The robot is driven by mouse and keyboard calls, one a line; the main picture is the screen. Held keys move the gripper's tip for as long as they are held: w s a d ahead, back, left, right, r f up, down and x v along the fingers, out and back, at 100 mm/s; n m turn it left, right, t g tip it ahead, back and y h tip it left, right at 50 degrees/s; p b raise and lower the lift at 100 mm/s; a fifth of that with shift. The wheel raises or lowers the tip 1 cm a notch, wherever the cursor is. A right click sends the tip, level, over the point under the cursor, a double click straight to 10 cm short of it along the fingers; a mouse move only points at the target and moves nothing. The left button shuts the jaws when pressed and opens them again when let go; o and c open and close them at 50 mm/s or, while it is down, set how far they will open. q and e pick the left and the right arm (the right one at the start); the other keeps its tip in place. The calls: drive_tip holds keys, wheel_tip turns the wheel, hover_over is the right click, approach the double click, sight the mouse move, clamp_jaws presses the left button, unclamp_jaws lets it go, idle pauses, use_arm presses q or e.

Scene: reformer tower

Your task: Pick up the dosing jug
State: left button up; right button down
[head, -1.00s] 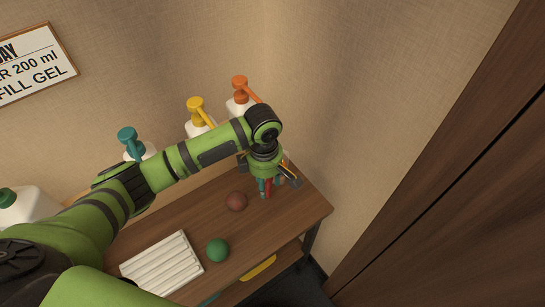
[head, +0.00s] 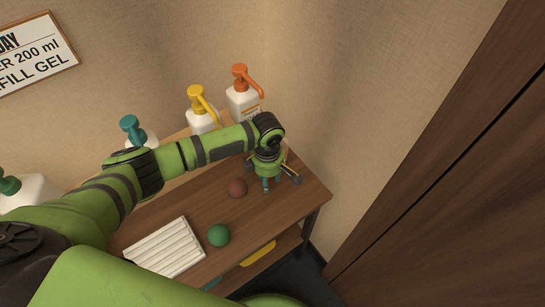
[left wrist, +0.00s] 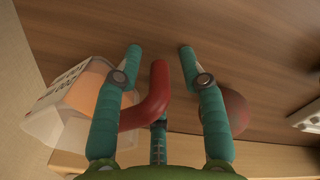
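My left gripper (head: 272,184) points down over the far right part of the wooden tabletop. In the left wrist view its two teal fingers (left wrist: 160,50) are apart. A curved red handle (left wrist: 157,88) lies between them, with a gap to the right finger. The handle runs left towards a pale, see-through vessel (left wrist: 45,130), which looks like the dosing jug; the left finger covers part of the join. A printed label and an orange round patch show at that vessel. In the head view my gripper and arm mostly hide the jug. My right gripper is not in view.
White pump bottles with orange (head: 243,100), yellow (head: 202,118) and teal (head: 133,128) tops stand along the back. A maroon ball (head: 237,188), a green ball (head: 218,235) and a white ribbed tray (head: 165,250) lie on the table (head: 205,205). A yellow item (head: 258,253) is below.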

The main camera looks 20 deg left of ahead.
use_arm(q)
clamp_jaws()
drive_tip(key=shift+r, duration=0.2)
drive_tip(key=shift+r, duration=0.8)
drive_tip(key=shift+d+r, duration=0.2)
drive_tip(key=shift+r, duration=0.4)
drive_tip(key=shift+d+r, duration=0.15)
drive_tip(key=shift+r, duration=0.45)
drive_tip(key=s+d+r+b, duration=0.1)
drive_tip(key=s+d+r, duration=0.2)
drive_tip(key=d+r, duration=0.3)
drive_tip(key=shift+s+d+r+b, duration=0.25)
drive_tip(key=shift+d+r+b, duration=0.15)
drive_tip(key=shift+d, duration=1.85)
